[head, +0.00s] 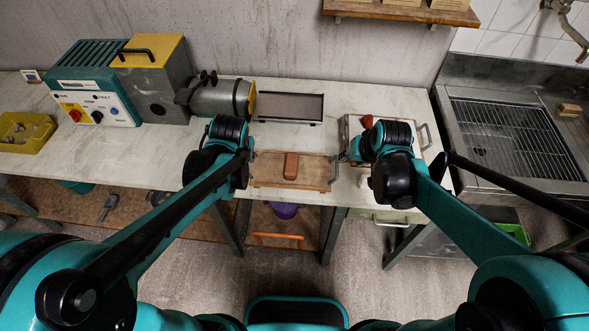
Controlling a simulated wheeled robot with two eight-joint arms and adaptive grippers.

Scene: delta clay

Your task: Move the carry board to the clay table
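A wooden board with side handles (263,173), which looks like the carry board, lies near the front edge of the long pale worktop (310,92). A brown block (291,166) sits on it. My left gripper (247,158) is at the board's left end, mostly hidden behind its own wrist. My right gripper (346,156) is by the board's right handle, partly covered by its wrist. I cannot tell whether either gripper touches the handles, or whether the fingers are open or shut. Which surface is the clay table is not clear.
A second tray with a metal handle (426,137) and a red item (367,121) lies behind my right wrist. A grey tray (290,107) and a cylinder machine (222,98) stand behind the board. A sink (515,140) is at right, a yellow bin (24,132) at left.

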